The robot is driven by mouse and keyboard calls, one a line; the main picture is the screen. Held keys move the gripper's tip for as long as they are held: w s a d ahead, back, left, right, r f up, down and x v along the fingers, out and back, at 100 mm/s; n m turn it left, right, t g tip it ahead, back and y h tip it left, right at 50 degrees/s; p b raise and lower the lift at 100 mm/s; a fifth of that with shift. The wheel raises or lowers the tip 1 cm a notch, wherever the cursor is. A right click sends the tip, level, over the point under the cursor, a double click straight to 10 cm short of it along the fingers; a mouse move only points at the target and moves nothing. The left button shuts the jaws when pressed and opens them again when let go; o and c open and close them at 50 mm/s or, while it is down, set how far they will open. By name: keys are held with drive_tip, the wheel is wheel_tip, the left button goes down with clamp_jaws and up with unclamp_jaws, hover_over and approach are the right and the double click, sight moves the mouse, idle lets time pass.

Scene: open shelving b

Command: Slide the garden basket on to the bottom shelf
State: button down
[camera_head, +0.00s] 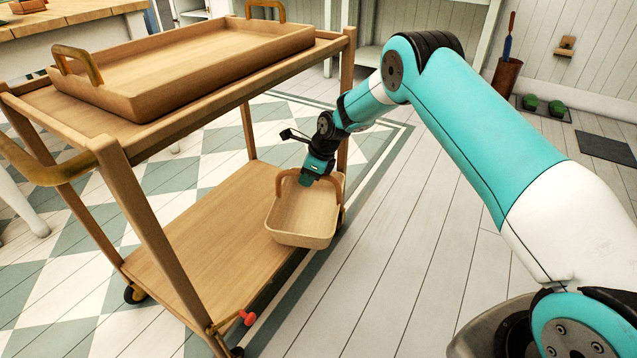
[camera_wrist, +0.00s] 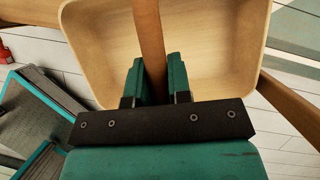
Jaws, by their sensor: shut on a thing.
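The garden basket (camera_head: 301,218) is a light tan, open, empty tub with an arched handle. It is at the right edge of the wooden trolley's bottom shelf (camera_head: 190,245), partly over the shelf and partly past its edge in the head view. I cannot tell whether its base touches the shelf. My gripper (camera_head: 311,177) comes down from above and is shut on the basket handle. In the wrist view, the teal fingers (camera_wrist: 155,82) clasp the brown handle (camera_wrist: 149,35) from both sides, with the basket interior (camera_wrist: 215,45) beyond. The rest of the bottom shelf is bare.
A wooden tray (camera_head: 190,65) sits on the trolley's top shelf (camera_head: 75,105), above the bottom shelf. Trolley posts (camera_head: 150,240) stand at the corners. A red knob (camera_head: 248,318) is low at the near corner. Plank floor (camera_head: 400,240) to the right is clear.

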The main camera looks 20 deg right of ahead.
drive_tip(key=w+a+b, duration=0.1)
drive_tip(key=w+a, duration=0.1)
drive_tip(key=w+a+b, duration=0.4)
drive_tip(key=w, duration=0.1)
drive_tip(key=shift+w+f, duration=0.1)
drive_tip(key=shift+f, duration=0.15)
drive_tip(key=shift+a+f, duration=0.1)
drive_tip(key=shift+f+b, duration=0.35)
drive_tip(key=shift+f, duration=0.3)
drive_tip(key=shift+f+b, duration=0.35)
drive_tip(key=shift+f, duration=0.25)
idle(0.4)
drive_tip(key=c, duration=1)
unclamp_jaws()
